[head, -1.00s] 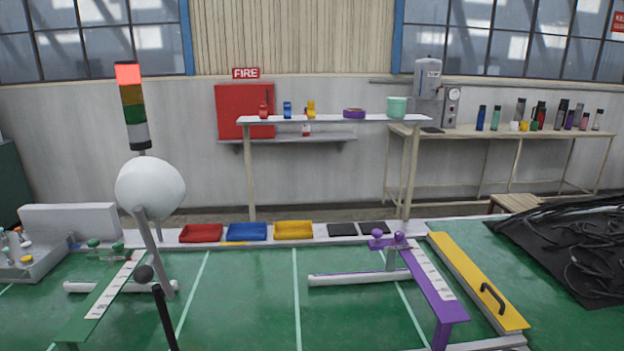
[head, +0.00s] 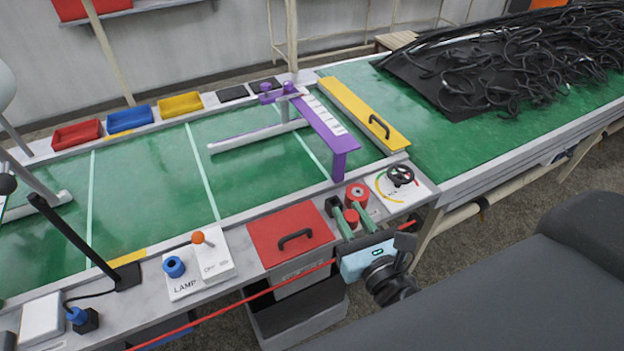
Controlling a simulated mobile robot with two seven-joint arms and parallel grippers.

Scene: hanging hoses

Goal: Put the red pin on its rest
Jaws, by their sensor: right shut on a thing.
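My right gripper (head: 352,214) is at the front edge of the bench, right of the red lid. Its two green fingers point away from me and are shut on a small red piece (head: 351,218), which looks like the red pin; the fingers hide part of it. Just beyond the fingertips stands a red round block (head: 357,194) on the bench, which may be the rest; I cannot tell whether the pin touches it.
A red lid with a black handle (head: 292,236) lies left of the gripper. A black handwheel on a white dial plate (head: 402,180) stands close right. A purple stand (head: 340,160) is behind. A thin red line (head: 250,297) crosses the front edge.

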